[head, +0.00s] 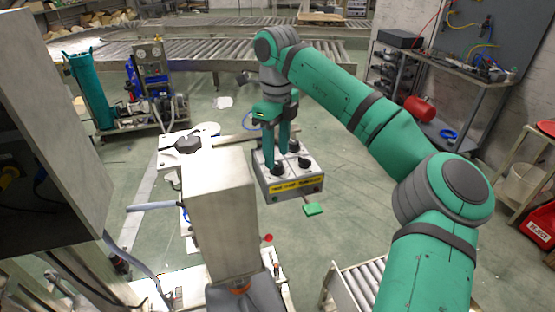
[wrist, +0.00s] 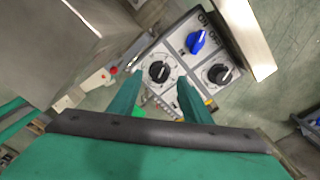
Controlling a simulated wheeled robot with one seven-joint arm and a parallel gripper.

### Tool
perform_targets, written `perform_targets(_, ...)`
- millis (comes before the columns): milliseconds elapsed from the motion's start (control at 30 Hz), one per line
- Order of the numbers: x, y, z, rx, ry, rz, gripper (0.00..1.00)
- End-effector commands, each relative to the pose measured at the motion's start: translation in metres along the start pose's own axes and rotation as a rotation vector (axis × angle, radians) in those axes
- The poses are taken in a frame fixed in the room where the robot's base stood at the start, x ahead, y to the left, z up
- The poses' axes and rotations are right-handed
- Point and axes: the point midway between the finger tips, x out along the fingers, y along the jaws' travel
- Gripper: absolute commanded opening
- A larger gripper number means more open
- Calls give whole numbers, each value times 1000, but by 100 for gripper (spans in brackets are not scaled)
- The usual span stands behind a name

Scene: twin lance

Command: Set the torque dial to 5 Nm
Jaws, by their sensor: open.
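A light grey control box (head: 315,175) with a yellow label on its front stands below my gripper in the head view. Its top face carries two black dials and a blue knob (wrist: 196,42). One black dial (wrist: 158,71) lies between my fingertips in the wrist view; the other black dial (wrist: 218,74) is to the right of them. The scale marks and lettering are too small to read, so I cannot tell which is the torque dial or its setting. My gripper (wrist: 160,77) is open, pointing down at the box, its fingers either side of the first dial. Contact is not clear.
A tall metal post (head: 218,215) stands close in front, left of the box. A pale bar (wrist: 248,42) runs beside the box's right edge in the wrist view. A green piece (head: 313,209) lies on the floor. A roller conveyor (head: 357,288) is at front.

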Motion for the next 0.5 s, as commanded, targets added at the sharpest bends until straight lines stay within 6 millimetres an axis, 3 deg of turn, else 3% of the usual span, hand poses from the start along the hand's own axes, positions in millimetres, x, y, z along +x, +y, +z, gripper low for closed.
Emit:
perform_targets(200, 26, -1, -1, 2, 0, 1, 44)
perform_targets(500, 32, -1, -1, 4, 0, -1, 44)
